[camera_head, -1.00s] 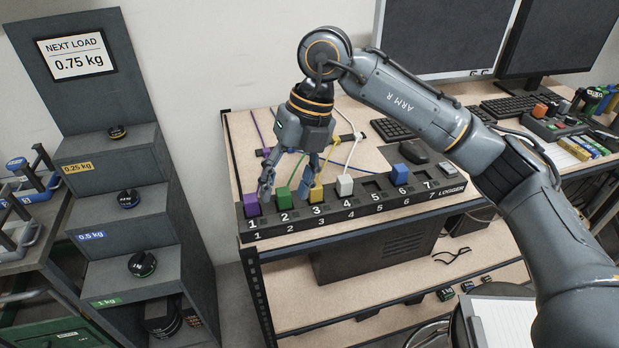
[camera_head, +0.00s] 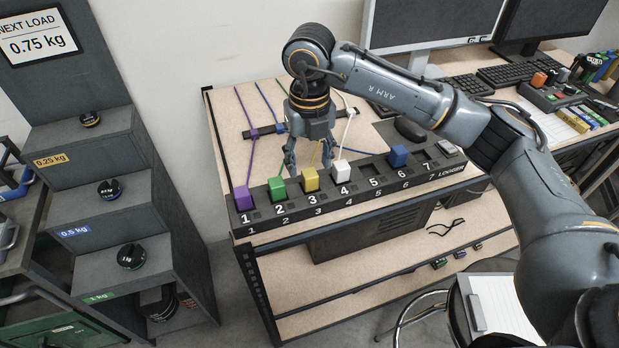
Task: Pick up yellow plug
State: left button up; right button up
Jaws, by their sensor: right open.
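The yellow plug (camera_head: 311,180) sits upright in socket 3 of the dark logger strip (camera_head: 372,204) on the workbench, with a yellow cable running back from it. My right gripper (camera_head: 308,168) points down just behind and above the yellow plug. Its fingers are apart, with nothing held between them. One finger is toward the green plug's side, the other toward the white plug's side. I cannot tell whether a finger touches a plug. My left gripper is not in the view.
The green plug (camera_head: 277,188) and white plug (camera_head: 341,170) stand close on either side. A purple plug (camera_head: 243,197) is in socket 1 and a blue plug (camera_head: 398,156) in socket 6. Coloured cables cross the bench behind. Monitors and keyboards stand at the right.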

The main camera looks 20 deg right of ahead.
aim_at(309, 173)
notch_tip(309, 173, down, 4)
jog(key=shift+d+r+p, duration=0.1)
jog(key=shift+r+p, duration=0.05)
jog(key=shift+p, duration=0.65)
jog(key=shift+w+f, duration=0.1)
jog(key=shift+f, duration=0.35)
grip_shut()
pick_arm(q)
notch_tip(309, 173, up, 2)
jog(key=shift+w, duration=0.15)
